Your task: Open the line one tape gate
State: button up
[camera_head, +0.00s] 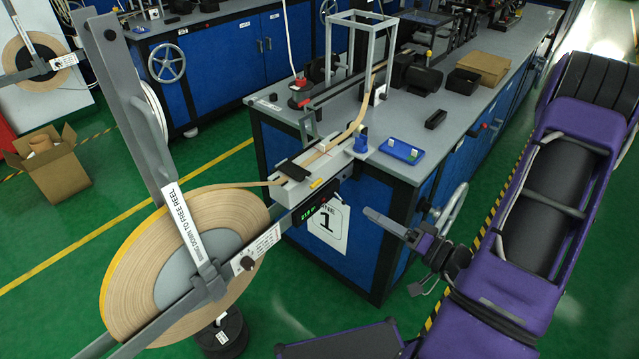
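The line 1 station has a large tan tape reel (125,270) at left. A grey bar (142,110) labelled "SWING DOWN TO FREE REEL" stands raised across it. A tape strip (232,187) runs from the reel into a pale guide block (318,172) at the bench corner, with a black plate (291,170) on top. I cannot tell for certain which part is the tape gate. The line 1 sign (328,228) hangs below a green-lit display. My gripper (385,222) is right of the sign, apart from the guide block; its finger gap is not clear.
A cardboard box (50,165) stands at left. Green floor is open between the reel and the rear cabinets.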

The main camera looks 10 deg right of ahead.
jog(key=p, duration=0.1)
send_near(300, 174)
jog(key=x, duration=0.4)
jog(key=shift+w+f, duration=0.1)
jog(key=shift+f, duration=0.05)
grip_shut()
jog(key=shift+d, duration=0.1)
dwell(1.2)
